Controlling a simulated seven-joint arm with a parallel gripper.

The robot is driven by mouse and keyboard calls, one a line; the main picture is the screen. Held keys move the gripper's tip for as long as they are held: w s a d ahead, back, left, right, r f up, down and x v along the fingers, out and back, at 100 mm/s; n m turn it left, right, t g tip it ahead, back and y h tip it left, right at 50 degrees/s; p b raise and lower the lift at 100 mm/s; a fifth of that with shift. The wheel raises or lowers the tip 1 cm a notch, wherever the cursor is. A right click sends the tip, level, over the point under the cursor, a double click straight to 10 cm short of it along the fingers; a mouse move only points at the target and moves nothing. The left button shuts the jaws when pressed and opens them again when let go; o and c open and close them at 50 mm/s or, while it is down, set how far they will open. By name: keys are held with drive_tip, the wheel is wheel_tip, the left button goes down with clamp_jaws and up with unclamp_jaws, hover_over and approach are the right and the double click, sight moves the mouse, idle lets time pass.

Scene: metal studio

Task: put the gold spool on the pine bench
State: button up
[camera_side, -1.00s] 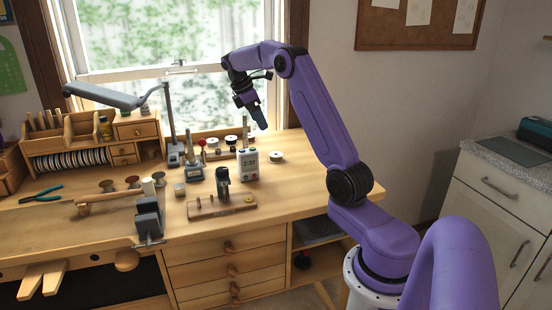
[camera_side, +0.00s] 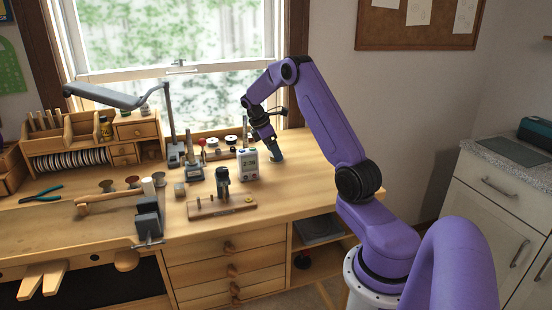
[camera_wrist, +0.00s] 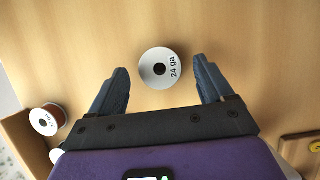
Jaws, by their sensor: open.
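A spool (camera_wrist: 160,68) with a pale round top marked "24 ga" and a dark centre hole stands upright on the pine bench (camera_side: 305,180). From above its wound colour is hidden, so I cannot tell if it is gold. My gripper (camera_wrist: 161,72) is open, with one finger on each side of the spool and a gap at both sides in the wrist view. In the side view my gripper (camera_side: 277,155) is low over the bench behind the small meter, and its fingers cover the spool.
A copper-coloured spool (camera_wrist: 46,119) lies to the left in the wrist view. A small white meter (camera_side: 248,165) stands close left of my gripper in the side view. A wooden stand (camera_side: 222,206) is in front. The bench to the right is clear.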

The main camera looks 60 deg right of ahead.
drive_tip(key=shift+s+d+f, duration=0.15)
drive_tip(key=shift+s+f, duration=0.05)
drive_tip(key=shift+f, duration=0.45)
drive_tip(key=c, duration=1.2)
drive_tip(key=shift+r, duration=0.15)
